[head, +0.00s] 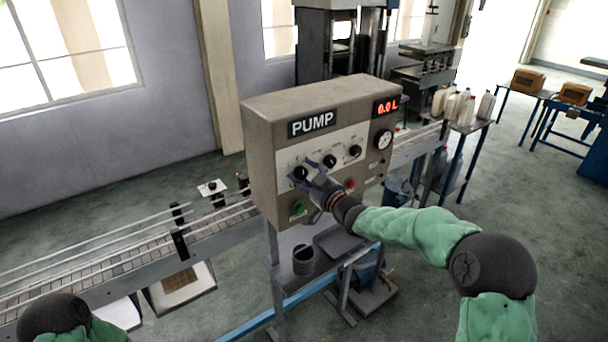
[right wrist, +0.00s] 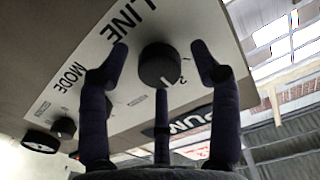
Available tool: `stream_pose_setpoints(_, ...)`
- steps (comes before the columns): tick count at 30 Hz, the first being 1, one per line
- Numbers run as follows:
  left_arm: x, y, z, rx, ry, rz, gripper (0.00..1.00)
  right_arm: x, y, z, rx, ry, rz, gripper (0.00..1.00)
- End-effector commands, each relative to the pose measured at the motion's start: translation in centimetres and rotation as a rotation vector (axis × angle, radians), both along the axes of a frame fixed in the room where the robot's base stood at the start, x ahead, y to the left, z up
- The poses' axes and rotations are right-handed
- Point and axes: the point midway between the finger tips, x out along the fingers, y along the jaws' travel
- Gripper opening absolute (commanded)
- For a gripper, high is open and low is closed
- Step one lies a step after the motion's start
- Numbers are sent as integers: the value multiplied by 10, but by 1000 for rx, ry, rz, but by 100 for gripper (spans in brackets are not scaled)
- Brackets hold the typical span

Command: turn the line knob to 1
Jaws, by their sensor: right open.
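The line knob (right wrist: 159,66) is round and black, on a white panel below the word LINE. Small numerals are printed beside it; I cannot tell which one it points to. In the head view it is the leftmost knob (head: 300,173) on the pump box (head: 262,135). My right gripper (head: 304,168) is open in front of the panel. In the right wrist view its dark fingers (right wrist: 160,55) are spread on either side of the knob, with a third finger below. I cannot tell whether they touch it. My left gripper is out of view.
Other knobs (head: 355,151), a green button (head: 298,208), a red button (head: 349,185) and a gauge (head: 384,140) share the box front. The display (head: 387,107) reads 0.0 L. A conveyor (head: 130,262) runs behind; a dark container (head: 303,260) stands below.

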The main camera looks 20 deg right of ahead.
Motion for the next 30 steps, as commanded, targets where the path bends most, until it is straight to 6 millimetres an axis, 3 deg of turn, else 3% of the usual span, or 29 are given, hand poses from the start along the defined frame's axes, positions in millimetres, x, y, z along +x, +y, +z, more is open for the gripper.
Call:
stream_pose_setpoints(10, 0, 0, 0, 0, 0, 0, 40, 3, 1, 0, 0, 0, 0, 64)
stream_pose_setpoints(16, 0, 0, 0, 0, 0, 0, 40, 3, 1, 0, 0, 0, 0, 8)
stream_pose_setpoints(30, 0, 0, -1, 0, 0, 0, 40, 3, 1, 2, -6, -5, 0, 8)
